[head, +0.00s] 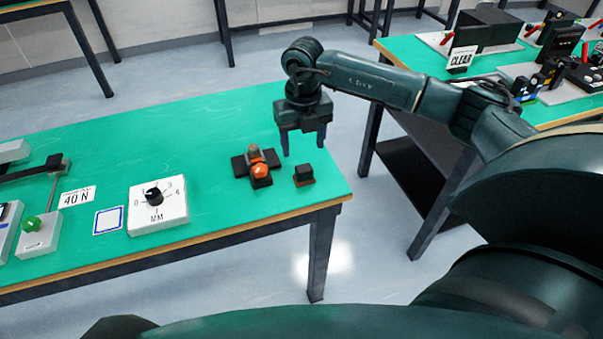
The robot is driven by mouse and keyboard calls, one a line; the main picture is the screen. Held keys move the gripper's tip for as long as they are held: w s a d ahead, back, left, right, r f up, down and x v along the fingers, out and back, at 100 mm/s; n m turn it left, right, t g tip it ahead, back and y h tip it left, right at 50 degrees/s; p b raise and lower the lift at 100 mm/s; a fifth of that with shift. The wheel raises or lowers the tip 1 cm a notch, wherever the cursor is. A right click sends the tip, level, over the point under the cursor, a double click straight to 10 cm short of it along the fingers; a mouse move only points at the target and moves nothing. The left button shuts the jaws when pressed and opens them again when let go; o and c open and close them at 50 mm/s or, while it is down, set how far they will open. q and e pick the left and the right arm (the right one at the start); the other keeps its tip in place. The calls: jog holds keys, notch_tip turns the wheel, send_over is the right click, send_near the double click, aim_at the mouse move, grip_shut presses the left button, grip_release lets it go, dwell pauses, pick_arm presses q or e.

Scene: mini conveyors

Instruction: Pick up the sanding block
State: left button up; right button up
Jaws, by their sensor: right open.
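The sanding block appears to be the small dark block with a brown underside (304,175), lying on the green tabletop (225,135) near its right end. My right gripper (304,146) points down above and slightly behind it. Its two fingers are apart, with nothing between them. A gap shows between the fingertips and the block in the picture; the exact height is hard to tell. My left gripper is not in view.
A dark fixture with an orange part (260,171) stands just left of the block. A white dial box (158,208), a blue-framed card (108,221) and a "40 N" sign (76,197) are further left. The table's right edge is close to the block.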

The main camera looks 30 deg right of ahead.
aim_at(304, 168)
notch_tip(304, 168, down, 9)
jog(key=shift+d+r, duration=0.1)
jog(key=shift+d, duration=0.05)
dwell(0.4)
jog(key=shift+c, duration=0.3)
jog(key=c, duration=1)
notch_tip(304, 168, up, 10)
jog(key=shift+r, duration=0.1)
jog(key=o, duration=0.5)
jog(key=shift+c, duration=0.2)
jog(key=c, duration=0.4)
